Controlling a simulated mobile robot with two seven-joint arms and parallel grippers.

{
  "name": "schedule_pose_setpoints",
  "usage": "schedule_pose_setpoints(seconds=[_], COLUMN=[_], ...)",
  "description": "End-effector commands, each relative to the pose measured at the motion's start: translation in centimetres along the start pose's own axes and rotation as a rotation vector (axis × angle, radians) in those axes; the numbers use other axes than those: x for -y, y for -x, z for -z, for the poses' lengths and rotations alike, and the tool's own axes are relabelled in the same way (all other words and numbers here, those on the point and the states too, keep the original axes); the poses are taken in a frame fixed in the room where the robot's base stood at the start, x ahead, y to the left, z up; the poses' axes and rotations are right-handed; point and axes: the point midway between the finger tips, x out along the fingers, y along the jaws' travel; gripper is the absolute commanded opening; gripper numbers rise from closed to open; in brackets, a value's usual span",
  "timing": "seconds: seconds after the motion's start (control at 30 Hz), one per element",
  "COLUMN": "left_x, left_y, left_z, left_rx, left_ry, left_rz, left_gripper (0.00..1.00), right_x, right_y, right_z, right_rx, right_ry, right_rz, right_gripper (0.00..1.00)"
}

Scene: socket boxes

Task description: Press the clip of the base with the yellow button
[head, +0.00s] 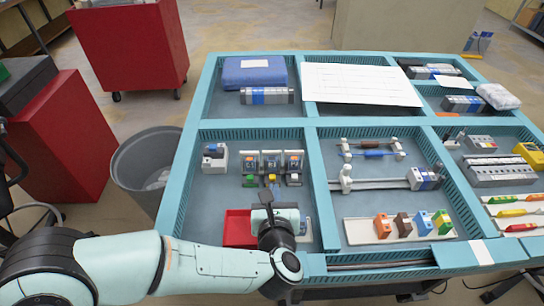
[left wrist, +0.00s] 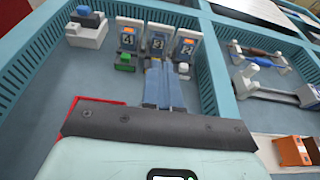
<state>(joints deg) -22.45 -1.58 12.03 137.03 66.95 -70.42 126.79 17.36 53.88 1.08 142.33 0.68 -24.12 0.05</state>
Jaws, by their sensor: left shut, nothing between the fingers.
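My left gripper (head: 273,188) is shut and empty, just in front of the middle base. In the left wrist view its fingers (left wrist: 165,72) hide the yellow button; I cannot tell whether they touch the clip. My right gripper is out of view.
A red tray (head: 238,230) lies under my left arm. A white block with a blue top (head: 215,156) stands left of the bases. Blue dividers (head: 315,190) bound the compartment. Coloured blocks on a white strip (head: 362,231) are to the right.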

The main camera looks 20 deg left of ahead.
Motion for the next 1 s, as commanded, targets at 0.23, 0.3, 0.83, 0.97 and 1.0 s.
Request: schedule_pose_setpoints(seconds=[0.23, 0.3, 0.83, 0.97, 1.0], left_x=[0.0, -0.1, -0.1, 0.0, 0.0], left_y=[-1.3, -2.5, -12.5, -13.5, -13.6], left_z=[0.1, 0.1, -0.8, -1.1, -1.2], left_rx=[-0.002, -0.003, 0.001, 0.000, 0.000], left_ry=[0.000, -0.001, 0.000, 0.000, 0.000], left_rz=[-0.002, -0.005, -0.003, -0.001, -0.001], left_gripper=[0.00, 0.00, 0.00, 0.00, 0.00], right_x=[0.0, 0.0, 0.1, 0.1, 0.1], right_y=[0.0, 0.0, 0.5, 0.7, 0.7], right_z=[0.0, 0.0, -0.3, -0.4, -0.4], right_rx=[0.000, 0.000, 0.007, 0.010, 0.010], right_ry=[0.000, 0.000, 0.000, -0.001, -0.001], right_rz=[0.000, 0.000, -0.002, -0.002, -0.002], right_gripper=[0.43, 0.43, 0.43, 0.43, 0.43])
